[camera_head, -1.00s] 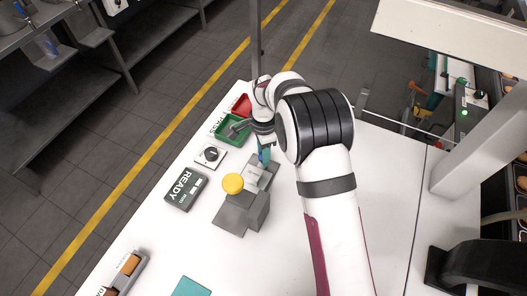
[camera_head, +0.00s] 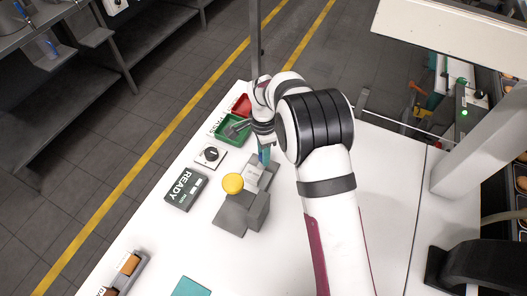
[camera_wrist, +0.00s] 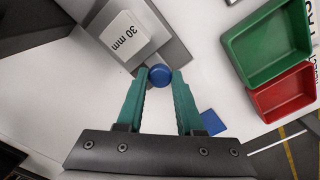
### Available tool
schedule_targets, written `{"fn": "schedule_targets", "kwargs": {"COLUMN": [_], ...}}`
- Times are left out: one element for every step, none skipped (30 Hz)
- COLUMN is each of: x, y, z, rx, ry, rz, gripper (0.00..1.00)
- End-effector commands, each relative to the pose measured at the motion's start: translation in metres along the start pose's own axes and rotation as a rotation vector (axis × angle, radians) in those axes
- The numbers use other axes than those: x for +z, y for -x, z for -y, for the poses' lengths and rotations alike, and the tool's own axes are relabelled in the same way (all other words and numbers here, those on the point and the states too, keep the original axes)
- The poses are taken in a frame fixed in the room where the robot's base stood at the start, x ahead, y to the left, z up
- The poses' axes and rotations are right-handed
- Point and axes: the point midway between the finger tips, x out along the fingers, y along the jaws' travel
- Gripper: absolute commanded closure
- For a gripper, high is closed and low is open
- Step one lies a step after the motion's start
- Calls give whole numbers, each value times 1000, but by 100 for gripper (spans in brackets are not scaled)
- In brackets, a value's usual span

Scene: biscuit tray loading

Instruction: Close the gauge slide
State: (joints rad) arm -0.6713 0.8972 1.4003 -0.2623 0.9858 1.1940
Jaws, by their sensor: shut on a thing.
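In the head view my gripper (camera_head: 264,154) is at the slide's far end, and my wrist hides the knob.
A green tray (camera_wrist: 268,45) and a red tray (camera_wrist: 283,93) are beyond the gripper. A dial plate (camera_head: 211,154) and the READY box (camera_head: 186,189) stand left of the gauge. A blue square (camera_wrist: 212,123) lies near my right finger. The near table is mostly clear.

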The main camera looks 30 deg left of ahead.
Motion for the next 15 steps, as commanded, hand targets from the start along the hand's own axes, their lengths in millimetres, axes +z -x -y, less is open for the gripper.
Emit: {"fn": "schedule_targets", "kwargs": {"x": [0, 0, 0, 0, 0, 2, 4, 8, 13, 17, 21, 25, 28, 30, 32], "y": [1, 1, 1, 1, 1, 1, 1, 1, 1, 1, 1, 1, 1, 1, 1], "z": [0, 0, 0, 0, 0, -1, -3, -7, -12, -16, -19, -24, -27, -29, -32], "rx": [-1, -1, -1, -1, -1, -1, -1, 0, 0, 0, 0, -1, 0, -1, -1], "ry": [0, 0, 0, 0, 0, 0, 1, 3, 3, 4, 4, 2, 2, 2, 1], "rz": [-1, -1, -1, -1, -1, -1, -1, -1, -1, -1, -1, 0, 0, 0, 0], "gripper": [100, 100, 100, 100, 100, 100, 100, 100, 100, 100, 100, 100, 100, 100, 100]}}
